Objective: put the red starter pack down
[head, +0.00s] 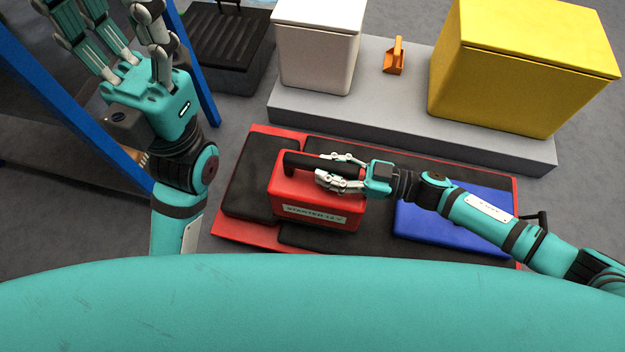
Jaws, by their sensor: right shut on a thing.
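The red starter pack (297,193) is a red box with a black top handle and a white label on its front. It is over the middle of a red-edged board with black pads (252,186). I cannot tell if its underside touches the board. My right gripper (324,168) is shut on the pack's handle, reaching in from the right and hiding part of its top. My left gripper (115,35) is raised at the upper left, fingers spread and open, apart from the pack and empty.
A blue flat panel (440,235) lies on the board, right of the pack. Behind, a grey platform (400,118) bears a white box (316,50), an orange scoop-like piece (394,58) and a yellow box (520,70). A black crate (225,45) stands at the back. Blue posts (195,70) flank my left arm.

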